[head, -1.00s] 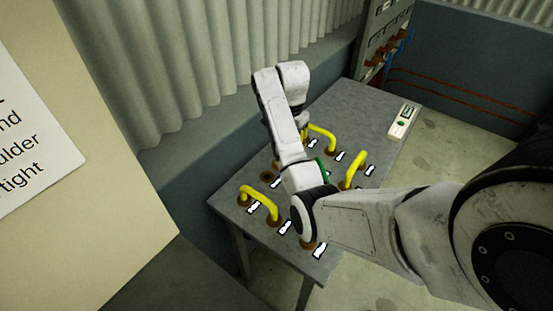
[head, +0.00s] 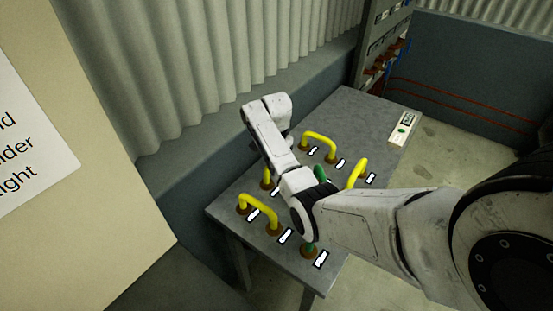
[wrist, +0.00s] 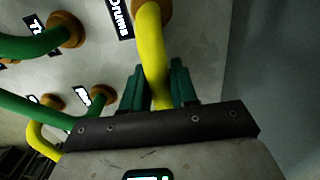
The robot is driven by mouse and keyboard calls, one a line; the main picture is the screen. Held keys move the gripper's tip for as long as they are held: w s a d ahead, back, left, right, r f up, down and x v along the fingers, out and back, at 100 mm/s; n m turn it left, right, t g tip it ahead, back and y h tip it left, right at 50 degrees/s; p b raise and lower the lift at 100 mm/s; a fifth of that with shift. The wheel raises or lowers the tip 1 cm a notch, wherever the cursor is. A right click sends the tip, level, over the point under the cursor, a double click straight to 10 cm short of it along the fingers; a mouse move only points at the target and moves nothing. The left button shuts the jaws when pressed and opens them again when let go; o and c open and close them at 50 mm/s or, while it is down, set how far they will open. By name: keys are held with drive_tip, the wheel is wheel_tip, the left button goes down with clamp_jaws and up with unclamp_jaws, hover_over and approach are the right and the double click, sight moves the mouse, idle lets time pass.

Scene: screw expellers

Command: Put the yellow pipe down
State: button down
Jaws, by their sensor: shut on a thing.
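My gripper (wrist: 155,75) is shut on the yellow pipe (wrist: 153,50), with a green finger on each side of it in the wrist view. The pipe's upper end meets a brown socket (wrist: 167,10) beside a "Drums" label; I cannot tell if it is fully seated. In the head view my arm hides the gripper. A short yellow piece (head: 267,178) shows above a brown socket at the arm's left edge, probably the held pipe.
The grey table (head: 365,115) carries other yellow pipes at the front left (head: 260,201), back (head: 320,138) and right (head: 358,172). Green pipes (wrist: 30,45) stand close to my gripper. A white device (head: 403,127) lies at the far right edge. A ribbed wall stands behind.

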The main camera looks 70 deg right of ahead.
drive_tip(key=shift+f, duration=0.15)
drive_tip(key=c, duration=0.9)
unclamp_jaws()
wheel_tip(320, 180, up, 11)
drive_tip(key=shift+r, duration=0.1)
drive_tip(key=shift+r+p, duration=0.6)
drive_tip(key=shift+p, duration=0.05)
